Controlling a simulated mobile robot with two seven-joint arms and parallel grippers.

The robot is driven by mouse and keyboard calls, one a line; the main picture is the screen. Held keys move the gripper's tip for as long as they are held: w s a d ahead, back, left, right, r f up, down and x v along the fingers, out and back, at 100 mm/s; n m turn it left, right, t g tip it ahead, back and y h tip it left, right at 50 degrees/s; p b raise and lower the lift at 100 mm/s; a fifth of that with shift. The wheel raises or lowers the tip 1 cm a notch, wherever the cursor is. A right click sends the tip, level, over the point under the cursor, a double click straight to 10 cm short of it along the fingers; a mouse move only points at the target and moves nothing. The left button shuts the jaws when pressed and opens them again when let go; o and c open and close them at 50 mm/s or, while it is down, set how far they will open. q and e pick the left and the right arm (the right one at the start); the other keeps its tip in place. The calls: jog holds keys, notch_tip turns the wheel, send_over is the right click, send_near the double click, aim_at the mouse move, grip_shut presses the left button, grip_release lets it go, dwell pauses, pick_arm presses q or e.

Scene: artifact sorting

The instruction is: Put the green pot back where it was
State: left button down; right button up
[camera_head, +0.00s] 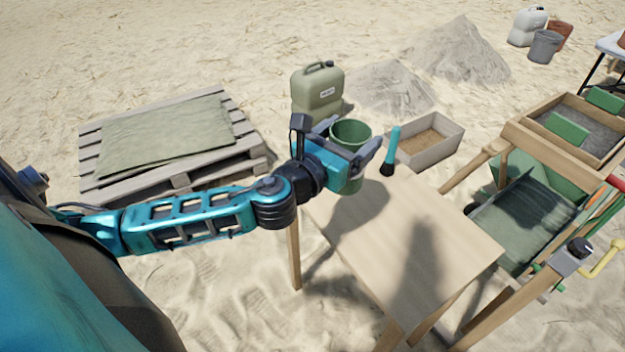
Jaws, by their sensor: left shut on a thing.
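The green pot (350,133) is in the head view, at the far left end of the wooden table. My left gripper (364,158) is shut on the green pot, with its fingers around the pot's side. The pot is upright with its open top showing. Its lower part is partly hidden by the gripper, and I cannot tell whether its base touches the tabletop. My right gripper is not in view.
The wooden table (425,245) is mostly bare. A teal-handled brush (391,150) is right of the pot. A sand tray (432,139), an olive jerrycan (318,90) and a pallet (180,182) with a folded cloth lie beyond. A wooden sieve stand (520,140) is at right.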

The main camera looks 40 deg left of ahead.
pick_arm(q)
jog(key=w+a+r+n+y+b, duration=0.1)
jog(key=w+a+r, duration=0.25)
jog(key=a, duration=0.25)
jog(key=w+a+r, duration=0.2)
jog(key=w+a, duration=0.2)
jog(key=a, duration=0.2)
notch_tip(320, 180, down, 20)
jog(key=b, duration=0.9)
jog(key=shift+w+b, duration=0.15)
jog(key=shift+b, duration=0.2)
jog(key=shift+c, duration=1)
grip_release()
jog(key=shift+a+r, duration=0.1)
jog(key=shift+o, duration=1)
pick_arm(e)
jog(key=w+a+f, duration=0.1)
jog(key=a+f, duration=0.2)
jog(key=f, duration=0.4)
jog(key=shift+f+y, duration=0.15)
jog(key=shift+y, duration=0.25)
